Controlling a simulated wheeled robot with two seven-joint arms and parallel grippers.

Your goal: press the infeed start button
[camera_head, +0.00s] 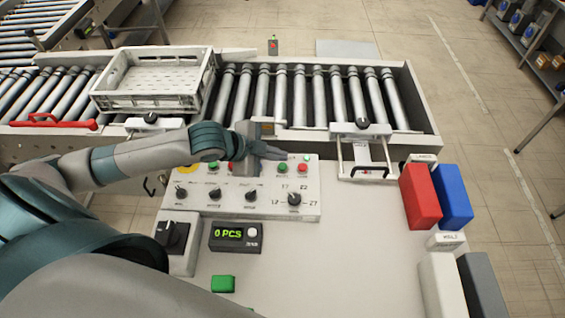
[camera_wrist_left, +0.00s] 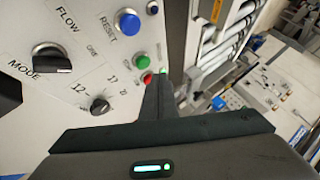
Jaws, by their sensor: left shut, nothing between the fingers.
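The white control panel (camera_head: 230,205) stands on the table in front of the conveyor, with knobs along its front and green and red buttons along its back. My left gripper (camera_head: 280,153) is shut and empty, over the panel's back edge. A green button (camera_head: 282,168) and a red button (camera_head: 299,168) sit just in front of its fingertips. In the left wrist view, the shut fingers (camera_wrist_left: 162,78) appear beside the green button (camera_wrist_left: 141,61) and red button (camera_wrist_left: 147,77); contact cannot be told. The button labels are too small to read surely. My right gripper is out of view.
A white crate (camera_head: 155,103) sits on the roller conveyor (camera_head: 285,95). A counter (camera_head: 236,236) reads 0 PCS. A green block (camera_head: 223,284) lies in front. Red (camera_head: 420,195) and blue (camera_head: 453,196) bins stand right. The table between is clear.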

